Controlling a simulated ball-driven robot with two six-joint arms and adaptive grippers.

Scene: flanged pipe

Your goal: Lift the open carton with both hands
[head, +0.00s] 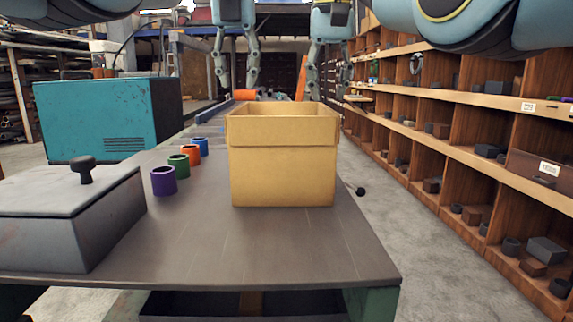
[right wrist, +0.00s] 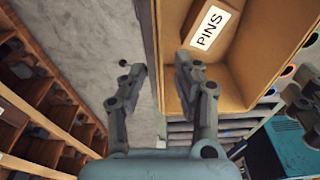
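The open carton (head: 283,170) is tan cardboard and stands upright on the grey table. In the right wrist view its inside (right wrist: 245,65) shows, with a brown box labelled PINS (right wrist: 207,30) in it. My left gripper (head: 237,88) is open and empty, pointing down above and behind the carton's left side in the head view. My right gripper (head: 329,90) is open, pointing down above its right side. In the right wrist view the right fingers (right wrist: 158,75) appear on either side of the carton's rim, one over the inside. I cannot tell how far above the rim they are.
Left of the carton stand small purple (head: 163,181), green (head: 179,166), orange (head: 190,154) and blue (head: 200,147) rings. A grey box with a black knob (head: 60,220) fills the table's front left. A teal case (head: 95,120) is behind it. Wooden shelving (head: 470,135) lines the right.

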